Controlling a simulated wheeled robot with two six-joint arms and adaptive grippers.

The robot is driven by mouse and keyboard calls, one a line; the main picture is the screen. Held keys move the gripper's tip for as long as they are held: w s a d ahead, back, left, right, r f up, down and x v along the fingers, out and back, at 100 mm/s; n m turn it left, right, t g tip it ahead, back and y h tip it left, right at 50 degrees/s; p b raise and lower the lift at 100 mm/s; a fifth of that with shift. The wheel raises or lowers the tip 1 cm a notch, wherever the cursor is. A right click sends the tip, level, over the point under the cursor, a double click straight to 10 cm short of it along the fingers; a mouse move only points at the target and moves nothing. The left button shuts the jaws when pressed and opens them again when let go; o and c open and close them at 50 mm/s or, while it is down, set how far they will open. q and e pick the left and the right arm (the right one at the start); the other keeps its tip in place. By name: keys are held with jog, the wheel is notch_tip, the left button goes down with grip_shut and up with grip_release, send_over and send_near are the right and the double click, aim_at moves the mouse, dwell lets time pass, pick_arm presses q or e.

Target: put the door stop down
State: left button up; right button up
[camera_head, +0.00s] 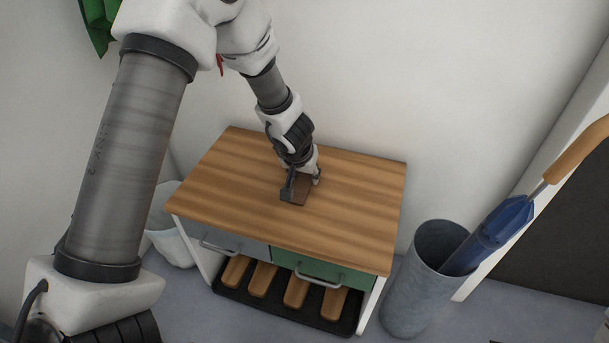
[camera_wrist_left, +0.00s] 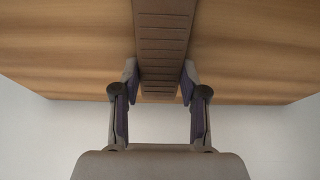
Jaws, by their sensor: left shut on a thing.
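The door stop (camera_head: 302,190) is a brown, ridged wedge at the middle of the wooden top of a small cabinet (camera_head: 233,160). In the left wrist view the door stop (camera_wrist_left: 165,45) runs between the two fingers, its ridged face toward the camera. My left gripper (camera_head: 303,183) reaches down from above and is shut on the door stop; its fingers also show in the left wrist view (camera_wrist_left: 160,85). The door stop is at or very close to the wood; I cannot tell whether it touches. My right gripper is not in view.
The cabinet top around the door stop is clear. The cabinet has a grey drawer (camera_head: 222,243) and a green drawer (camera_head: 318,272), with several wooden-topped items on a dark tray (camera_head: 274,306) below. A grey bin (camera_head: 408,300) holding a blue umbrella (camera_head: 489,236) stands right; a white bin (camera_head: 168,238) stands left.

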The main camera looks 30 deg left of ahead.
pick_arm(q)
jog(key=shift+f, duration=0.25)
jog(key=o, duration=1.3)
jog(key=shift+r, duration=0.1)
